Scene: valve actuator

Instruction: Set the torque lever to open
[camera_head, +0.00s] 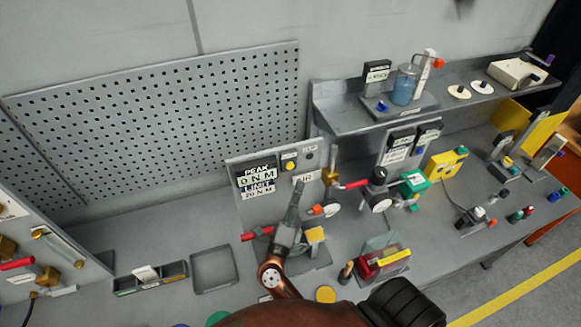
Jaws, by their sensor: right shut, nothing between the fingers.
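A grey panel (244,205) on the bench reads "PEAK 0 NM, LIMIT 20 NM". A red-handled lever (257,234) sticks out to the left from the fixture at the panel's foot. I take it for the torque lever, but no label on it is readable. My right gripper (297,187) is shut and empty, its tips pointing up in front of the panel, to the right of the red handle. Its wrist and fingers hide the middle of the fixture, including where the lever joins it. My left gripper is not in view.
Another red handle (352,184) sits on a brass valve (330,175) right of the panel. A green actuator (414,182) and a clear box (383,257) with red and yellow parts stand further right. A grey tray (214,270) lies left.

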